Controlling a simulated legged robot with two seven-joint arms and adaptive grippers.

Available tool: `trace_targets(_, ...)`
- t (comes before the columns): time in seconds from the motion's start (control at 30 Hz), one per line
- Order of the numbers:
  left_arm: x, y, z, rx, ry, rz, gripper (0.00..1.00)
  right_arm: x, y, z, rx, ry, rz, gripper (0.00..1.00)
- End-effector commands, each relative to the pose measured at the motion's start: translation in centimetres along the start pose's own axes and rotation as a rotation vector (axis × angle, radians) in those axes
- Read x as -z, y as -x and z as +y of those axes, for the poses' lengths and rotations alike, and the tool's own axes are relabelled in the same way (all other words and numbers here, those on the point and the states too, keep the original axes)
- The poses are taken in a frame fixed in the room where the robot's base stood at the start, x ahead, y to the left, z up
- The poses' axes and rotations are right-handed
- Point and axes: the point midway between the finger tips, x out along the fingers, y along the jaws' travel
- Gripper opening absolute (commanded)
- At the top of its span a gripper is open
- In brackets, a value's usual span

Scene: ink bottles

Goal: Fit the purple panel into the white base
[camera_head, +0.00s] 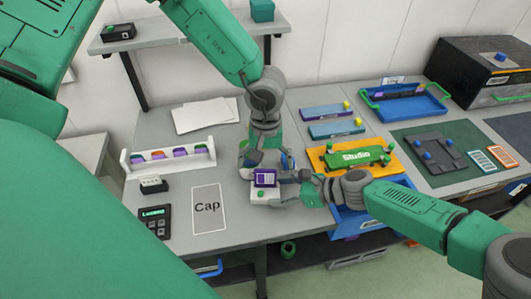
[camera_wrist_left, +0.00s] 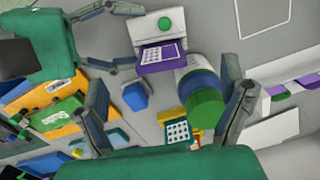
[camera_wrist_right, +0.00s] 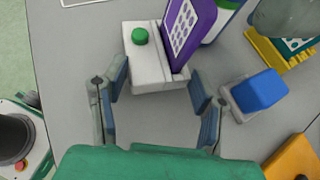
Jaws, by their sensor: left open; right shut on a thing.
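The white base (camera_head: 264,196) with a green knob stands near the table's front middle; it also shows in the right wrist view (camera_wrist_right: 150,68). The purple panel (camera_head: 265,178) with a white grid stands in or at the base's slot, leaning slightly in the right wrist view (camera_wrist_right: 188,25). How deep it sits I cannot tell. My right gripper (camera_wrist_right: 157,85) is shut on the base, one finger on each side. My left gripper (camera_wrist_left: 160,78) is open and empty above the table behind the base, apart from the panel (camera_wrist_left: 160,56).
A white bottle with blue band and green cap (camera_wrist_left: 203,100), a blue block (camera_wrist_right: 258,92) and a yellow holder with a gridded panel (camera_wrist_left: 178,130) stand close by. A white rack (camera_head: 168,158) and Cap card (camera_head: 208,222) lie left. An orange mat with a green Studio piece (camera_head: 355,157) lies right.

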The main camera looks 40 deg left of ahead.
Motion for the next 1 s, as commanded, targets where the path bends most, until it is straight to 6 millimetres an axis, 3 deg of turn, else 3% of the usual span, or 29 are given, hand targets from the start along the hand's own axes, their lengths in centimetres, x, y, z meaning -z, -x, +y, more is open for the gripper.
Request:
trace_targets(0.47, -0.1, 1.1, 0.0, 0.001, -0.001, -0.001, 0.91, 0.0, 0.0, 0.0, 0.000, 0.000, -0.001, 0.37)
trace_targets(0.5, -0.1, 1.1, 0.0, 0.001, -0.001, -0.001, 0.91, 0.0, 0.0, 0.0, 0.000, 0.000, -0.001, 0.68)
trace_targets(0.53, -0.1, 1.1, 0.0, 0.001, -0.001, -0.001, 0.91, 0.0, 0.0, 0.0, 0.000, 0.000, -0.001, 0.78)
trace_targets(0.83, -0.1, 1.1, 0.0, 0.000, -0.001, -0.001, 0.91, 0.0, 0.2, -0.1, 0.001, 0.000, 0.000, 0.78)
trace_targets(1.0, -0.1, 1.1, 0.0, 0.001, -0.001, -0.001, 0.91, 0.1, 1.8, -0.2, 0.001, 0.001, 0.002, 0.78)
